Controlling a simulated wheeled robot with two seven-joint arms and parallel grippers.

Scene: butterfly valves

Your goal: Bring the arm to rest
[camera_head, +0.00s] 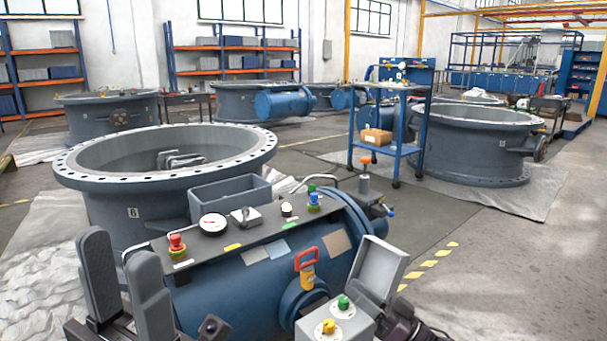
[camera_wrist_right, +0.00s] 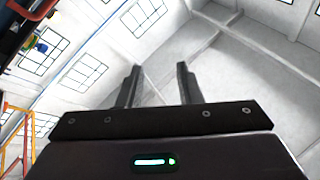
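My left gripper (camera_head: 120,250) is at the lower left of the head view. Its two grey fingers point up and stand apart with nothing between them. It appears in front of the blue valve actuator (camera_head: 238,285); I cannot tell the exact gap. My right gripper (camera_wrist_right: 159,70) shows in the right wrist view with its two dark fingers apart and nothing between them. Behind its fingers are only pale walls, beams and windows. A dark part (camera_head: 405,328) at the lower right of the head view may belong to my right arm; I cannot tell.
The actuator carries a red button (camera_head: 176,243), a gauge (camera_head: 213,224) and a red-orange handle (camera_head: 307,262). A grey control box (camera_head: 338,321) with an open lid is close at front right. A large flanged ring (camera_head: 120,200) stands behind. Floor (camera_head: 500,270) is clear at right.

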